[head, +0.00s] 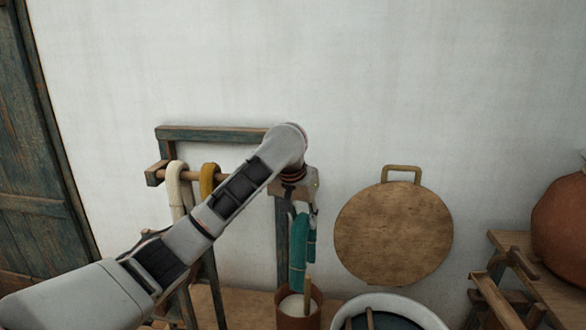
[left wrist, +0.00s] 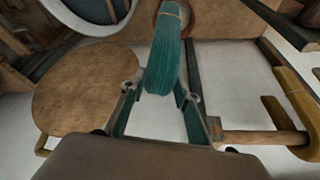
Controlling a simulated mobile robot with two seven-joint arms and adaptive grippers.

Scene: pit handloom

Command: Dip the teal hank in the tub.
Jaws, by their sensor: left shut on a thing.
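The teal hank (head: 299,250) hangs down from my left gripper (head: 303,203), right of the rack. In the left wrist view my left gripper (left wrist: 161,88) is shut on the upper end of the teal hank (left wrist: 165,50), with a finger on each side. The hank's lower end is in front of or above a brown pot (head: 284,310); I cannot tell whether they touch. A round tub (head: 428,314) with a pale rim and dark inside stands right of the pot, cut off by the bottom edge. The tub also shows in the left wrist view (left wrist: 62,17). My right gripper is not in view.
A wooden rack (head: 215,134) against the wall bears a cream hank (head: 174,185) and a mustard hank (head: 208,178). The pot holds pale contents and a stick. A round wooden board (head: 393,235) leans on the wall. A clay jar (head: 562,222) stands at right.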

